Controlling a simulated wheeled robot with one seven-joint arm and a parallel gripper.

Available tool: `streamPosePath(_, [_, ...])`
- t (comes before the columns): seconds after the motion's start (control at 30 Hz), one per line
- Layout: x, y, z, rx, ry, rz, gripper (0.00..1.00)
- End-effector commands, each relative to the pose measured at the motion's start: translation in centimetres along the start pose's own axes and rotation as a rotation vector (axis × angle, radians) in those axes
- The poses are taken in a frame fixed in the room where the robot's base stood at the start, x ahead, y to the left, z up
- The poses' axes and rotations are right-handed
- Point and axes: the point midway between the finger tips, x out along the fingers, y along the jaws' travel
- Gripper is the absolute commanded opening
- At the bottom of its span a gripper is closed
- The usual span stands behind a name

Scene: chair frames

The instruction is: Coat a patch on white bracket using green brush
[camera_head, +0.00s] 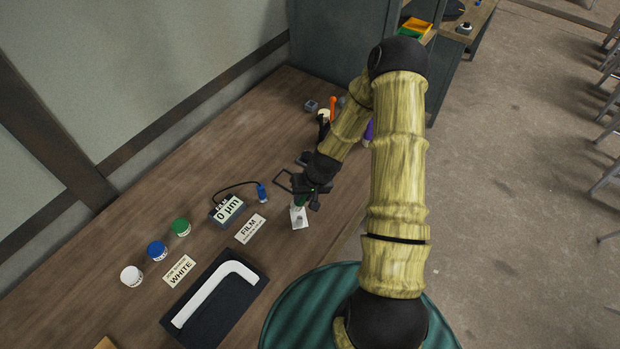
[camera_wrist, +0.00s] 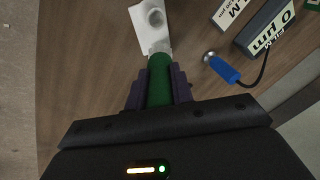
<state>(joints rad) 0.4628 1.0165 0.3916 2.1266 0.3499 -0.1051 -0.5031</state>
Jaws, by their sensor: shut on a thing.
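The white bracket (camera_head: 240,270), a bent L-shaped bar, lies on a dark mat (camera_head: 238,317) at the front of the bench. My gripper (camera_head: 304,200) is well to its upper right, pointing down near the bench's right edge. The gripper, also in the wrist view (camera_wrist: 160,92), is shut on the green brush (camera_wrist: 160,80), with its handle between the fingers. The brush's pale tip (camera_wrist: 158,47) is at the edge of a small white plate (camera_wrist: 148,38) with a grey round piece on it. I cannot tell whether they touch.
White (camera_head: 131,276), blue (camera_head: 157,250) and green (camera_head: 181,227) pots stand left. A gauge reading 0 µm (camera_head: 227,210) has a cabled blue probe (camera_head: 262,194). A FILM card (camera_head: 250,228) and a WHITE card (camera_head: 179,270) lie nearby. Several tools stand behind my arm.

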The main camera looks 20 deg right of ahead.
Motion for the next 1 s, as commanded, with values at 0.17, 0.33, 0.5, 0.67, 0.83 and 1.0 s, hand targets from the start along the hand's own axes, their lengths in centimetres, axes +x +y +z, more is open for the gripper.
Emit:
streamPosePath(0.17, [0.3,-0.7,0.1,0.013,0.002,0.002,0.0])
streamPosePath(0.33, [0.1,0.0,0.0,0.017,0.005,0.003,0.0])
streamPosePath(0.5, [-0.1,0.9,-0.1,0.01,0.002,0.002,0.0])
streamPosePath(0.67, [-0.2,1.8,-0.2,0.0,0.0,0.0,0.0])
streamPosePath(0.83, [-1.9,1.4,-0.6,-0.013,0.001,0.0,0.0])
streamPosePath(1.0, [-3.6,0.8,-0.7,-0.012,-0.004,-0.002,0.0])
